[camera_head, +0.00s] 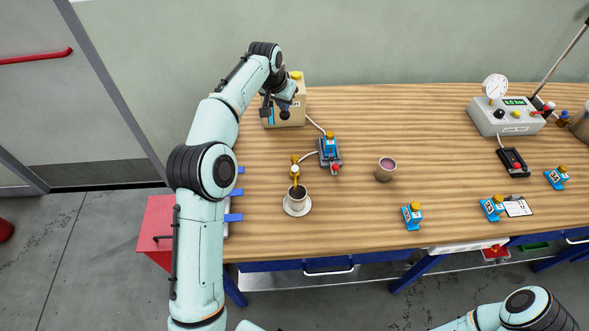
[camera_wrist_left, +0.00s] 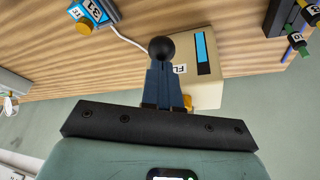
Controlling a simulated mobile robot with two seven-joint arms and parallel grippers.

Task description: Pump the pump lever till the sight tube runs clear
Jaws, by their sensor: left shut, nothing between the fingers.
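A beige box (camera_head: 290,115) with a yellow cap stands at the back left of the table. It also shows in the left wrist view (camera_wrist_left: 200,85), with a bright blue upright strip (camera_wrist_left: 203,52) in a dark frame, which looks like the sight tube. A black ball knob (camera_wrist_left: 162,48), apparently the pump lever's, is right at my left fingertips; I cannot tell if they touch. The lever's shaft is hidden. My left gripper (camera_wrist_left: 162,70) is shut and empty, and in the head view it is at the box's front left (camera_head: 271,104). My right gripper is out of view.
A cup (camera_head: 297,195) of dark liquid stands on a saucer under a brass nozzle. A blue block (camera_head: 329,145) sits in a grey holder beside it. The table's middle is mostly clear.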

